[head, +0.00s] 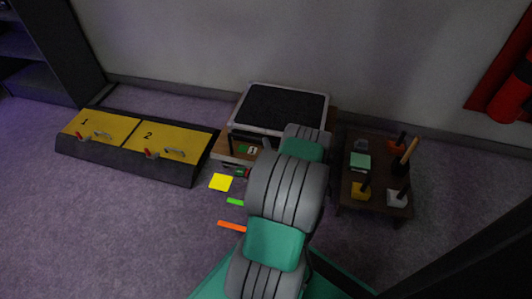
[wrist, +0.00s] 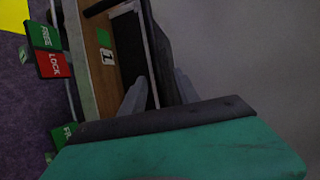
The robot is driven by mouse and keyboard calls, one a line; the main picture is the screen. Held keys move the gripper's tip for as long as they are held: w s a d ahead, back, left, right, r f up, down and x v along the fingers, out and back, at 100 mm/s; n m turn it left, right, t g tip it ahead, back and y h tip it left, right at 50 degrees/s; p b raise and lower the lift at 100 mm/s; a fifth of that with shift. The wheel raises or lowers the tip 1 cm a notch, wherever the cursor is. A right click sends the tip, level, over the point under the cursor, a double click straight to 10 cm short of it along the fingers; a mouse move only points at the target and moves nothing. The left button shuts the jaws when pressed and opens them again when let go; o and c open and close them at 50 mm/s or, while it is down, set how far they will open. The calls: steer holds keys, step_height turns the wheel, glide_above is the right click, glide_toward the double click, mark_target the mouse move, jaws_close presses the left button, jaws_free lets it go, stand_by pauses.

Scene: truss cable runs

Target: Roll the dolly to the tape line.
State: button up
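The dolly (head: 228,153) is a low wooden platform marked 1, with a black-topped, silver-edged case (head: 282,108) on it. In the wrist view, its wooden deck (wrist: 103,60) stands beside a green FREE tag (wrist: 40,35) and a red LOCK tag (wrist: 53,65). My gripper (wrist: 160,88) is at the case, its two grey fingers apart with the case's edge between them; contact cannot be told. In the head view my arm hides the gripper and part of the dolly. On the floor lie an orange strip (head: 231,225) and a short green strip (head: 235,202); which is the tape line is unclear.
A yellow square (head: 220,182) lies on the carpet in front of the dolly. A low black box with yellow lids 1 (head: 100,124) and 2 (head: 167,140) is at left. The wall is behind; front-left floor is clear.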

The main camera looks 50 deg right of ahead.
mark_target(278, 135)
steer(key=b+x, duration=0.1)
steer(key=x, duration=0.6)
steer(key=shift+s+d+f+h+b, duration=0.2)
steer(key=shift+d+h+b, duration=0.15)
steer(key=shift+d, duration=0.25)
steer(key=shift+c, duration=0.4)
jaws_close()
stand_by(0.3)
